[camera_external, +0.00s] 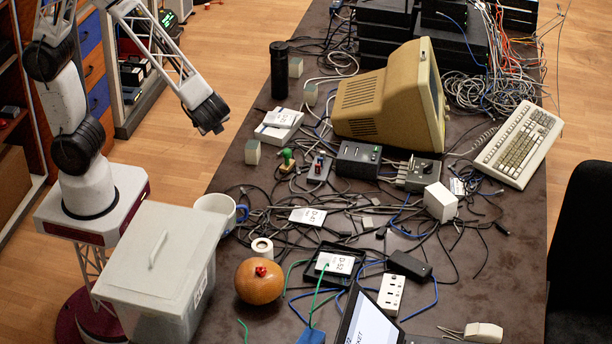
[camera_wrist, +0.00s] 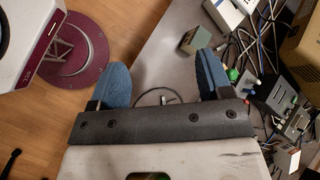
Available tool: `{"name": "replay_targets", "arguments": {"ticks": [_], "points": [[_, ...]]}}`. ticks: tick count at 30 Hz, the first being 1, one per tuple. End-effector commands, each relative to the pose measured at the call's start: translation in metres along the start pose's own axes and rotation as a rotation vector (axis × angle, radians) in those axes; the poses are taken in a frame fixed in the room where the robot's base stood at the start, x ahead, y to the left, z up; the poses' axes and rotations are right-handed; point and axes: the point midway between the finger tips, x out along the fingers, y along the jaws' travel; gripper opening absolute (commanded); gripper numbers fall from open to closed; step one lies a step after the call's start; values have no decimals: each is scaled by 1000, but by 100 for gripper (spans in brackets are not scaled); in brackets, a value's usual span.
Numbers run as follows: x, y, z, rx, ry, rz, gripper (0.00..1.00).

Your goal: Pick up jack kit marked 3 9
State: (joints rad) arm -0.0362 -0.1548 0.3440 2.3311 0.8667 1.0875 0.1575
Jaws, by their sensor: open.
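My gripper (camera_external: 210,116) is open and empty, held in the air by the table's left edge. I cannot read a 3 9 mark on any item. A white box with a label (camera_external: 279,122) lies on the table to the right of my gripper. A white label card (camera_external: 307,216) lies among the cables at mid table. A labelled white item (camera_external: 335,263) sits in a black tray (camera_external: 318,278) nearer the front.
A beige monitor (camera_external: 380,105), a black cylinder (camera_external: 279,70) and a small grey-green block (camera_external: 252,152) stand on the table (camera_external: 225,176). Loose cables cover its middle. A lidded grey bin (camera_external: 160,265) and an orange round object (camera_external: 259,283) are at the front left.

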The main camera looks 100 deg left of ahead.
Motion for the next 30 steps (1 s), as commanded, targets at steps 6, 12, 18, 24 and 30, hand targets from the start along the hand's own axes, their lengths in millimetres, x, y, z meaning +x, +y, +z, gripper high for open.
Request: {"name": "replay_targets", "arguments": {"ticks": [6, 12, 18, 24, 30], "points": [[35, -15, -28, 162, -104, -79, 72], [67, -26, -56, 317, -189, -153, 72], [99, -34, -85, 473, -261, -225, 72], [125, -36, -109, 596, -311, -283, 72], [137, -37, -120, 655, -332, -311, 72]]}}
